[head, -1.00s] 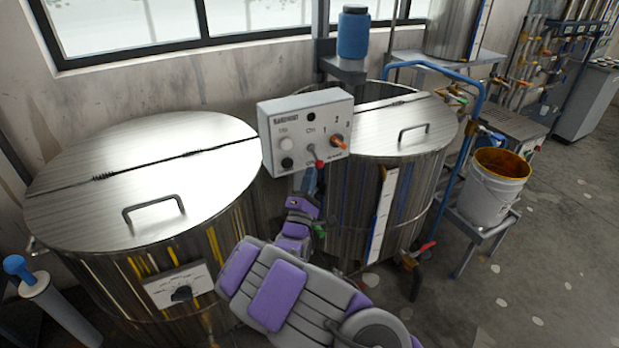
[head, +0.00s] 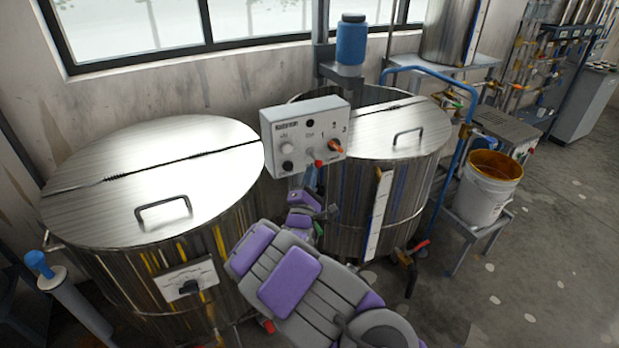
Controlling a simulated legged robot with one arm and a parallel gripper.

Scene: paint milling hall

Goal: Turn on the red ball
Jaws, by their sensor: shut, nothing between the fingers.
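The red ball (head: 318,163) is the small round tip of a lever on the front of a light grey control box (head: 274,145). The lever points downward, toward the box's lower edge.
Steel lidded tanks stand left (head: 100,215) and behind (head: 425,130). A bucket (head: 482,200) stands on a stand at right. Open floor lies at far right.

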